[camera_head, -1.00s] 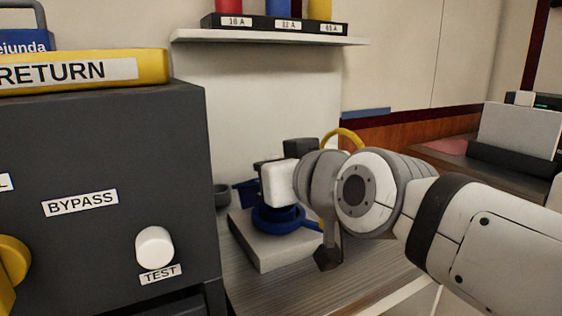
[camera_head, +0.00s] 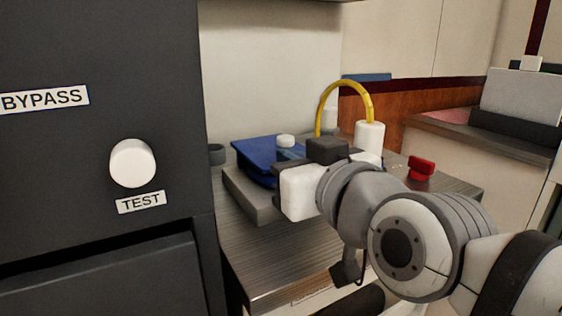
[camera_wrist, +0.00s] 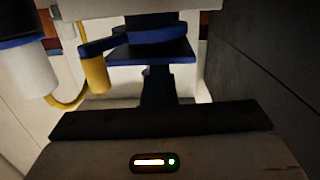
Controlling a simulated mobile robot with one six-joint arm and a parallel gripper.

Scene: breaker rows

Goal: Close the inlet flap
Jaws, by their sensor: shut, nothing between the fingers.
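The blue inlet flap (camera_head: 258,158) shows in the head view as a tilted-looking plate over a grey block (camera_head: 255,205). My gripper's white body covers its right side. In the wrist view the blue flap plate (camera_wrist: 150,54) lies close against a round blue ring (camera_wrist: 160,36). Whether it touches the ring all round I cannot tell. My gripper (camera_wrist: 158,92) is shut and empty, its dark fingers pointing at the plate. In the head view the fingertips are mostly hidden behind the gripper's body.
A white cylinder (camera_head: 369,140) with a looping yellow cable (camera_head: 343,90) stands behind my gripper. A red part (camera_head: 421,167) sits to its right. The dark cabinet (camera_head: 90,215) with a white TEST knob (camera_head: 132,163) stands close on the left.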

